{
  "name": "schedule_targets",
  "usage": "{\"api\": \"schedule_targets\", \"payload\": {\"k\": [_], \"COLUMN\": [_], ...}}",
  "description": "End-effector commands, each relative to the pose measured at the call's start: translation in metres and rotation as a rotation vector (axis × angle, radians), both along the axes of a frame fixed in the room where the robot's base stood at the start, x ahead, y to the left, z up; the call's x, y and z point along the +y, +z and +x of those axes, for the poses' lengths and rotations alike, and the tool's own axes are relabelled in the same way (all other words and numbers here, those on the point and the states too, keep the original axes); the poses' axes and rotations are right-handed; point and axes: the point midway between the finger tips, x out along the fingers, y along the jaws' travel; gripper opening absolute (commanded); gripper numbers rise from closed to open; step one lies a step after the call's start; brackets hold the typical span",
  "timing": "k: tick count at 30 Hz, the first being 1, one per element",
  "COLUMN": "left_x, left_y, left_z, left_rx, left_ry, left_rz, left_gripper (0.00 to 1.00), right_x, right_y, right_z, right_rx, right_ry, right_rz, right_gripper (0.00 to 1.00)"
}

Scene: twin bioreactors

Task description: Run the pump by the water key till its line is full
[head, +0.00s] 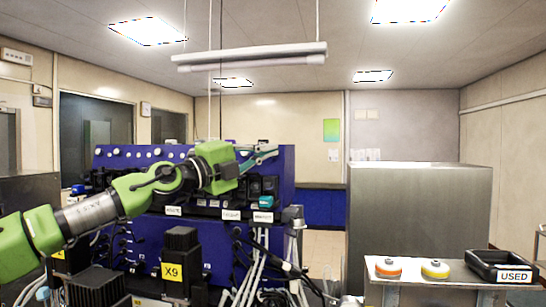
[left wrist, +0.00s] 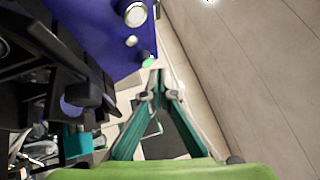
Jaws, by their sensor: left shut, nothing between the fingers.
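My left gripper (head: 262,155) is shut and empty, at the upper right end of the blue bioreactor panel (head: 140,178). In the left wrist view its teal fingers meet at the tips (left wrist: 160,82). A green-lit round button (left wrist: 147,59) is on the blue panel just beyond the fingertips, with a small gap apparent. A pale small knob (left wrist: 131,41) and a larger silver knob (left wrist: 134,13) sit farther along. Dark pump housings (head: 262,188) stand below the gripper, over small white labels (head: 231,215) too small to read surely. I cannot make out the water key or the line's fill. My right gripper is not in view.
A black box marked X9 (head: 181,258) and hanging tubes (head: 252,270) are in front of the panel. A large steel cabinet (head: 420,215) stands at right. A cart (head: 400,275) holds an orange disc, a yellow disc and a black tray marked USED (head: 500,266).

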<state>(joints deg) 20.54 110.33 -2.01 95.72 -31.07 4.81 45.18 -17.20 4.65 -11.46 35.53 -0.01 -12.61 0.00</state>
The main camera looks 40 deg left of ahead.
Motion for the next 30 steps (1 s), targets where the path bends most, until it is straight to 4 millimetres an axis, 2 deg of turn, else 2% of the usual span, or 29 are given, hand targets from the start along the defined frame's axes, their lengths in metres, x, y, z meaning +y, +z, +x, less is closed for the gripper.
{"api": "schedule_targets", "payload": {"k": [8,15,20,30], "left_x": [-0.002,-0.013,-0.02,-0.024], "left_y": [-0.001,0.003,0.009,0.013], "left_z": [-0.004,-0.024,-0.036,-0.042], "left_rx": [0.0,-0.002,-0.001,0.001], "left_ry": [0.0,0.001,0.0,-0.001], "left_rz": [0.003,0.004,0.005,0.0], "left_gripper": [0.0,0.0,0.0,0.0], "right_x": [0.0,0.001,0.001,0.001], "right_y": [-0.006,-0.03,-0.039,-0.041], "right_z": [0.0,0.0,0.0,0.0], "right_rx": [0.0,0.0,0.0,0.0], "right_ry": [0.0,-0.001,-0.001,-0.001], "right_rz": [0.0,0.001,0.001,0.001], "right_gripper": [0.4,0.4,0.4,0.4]}}
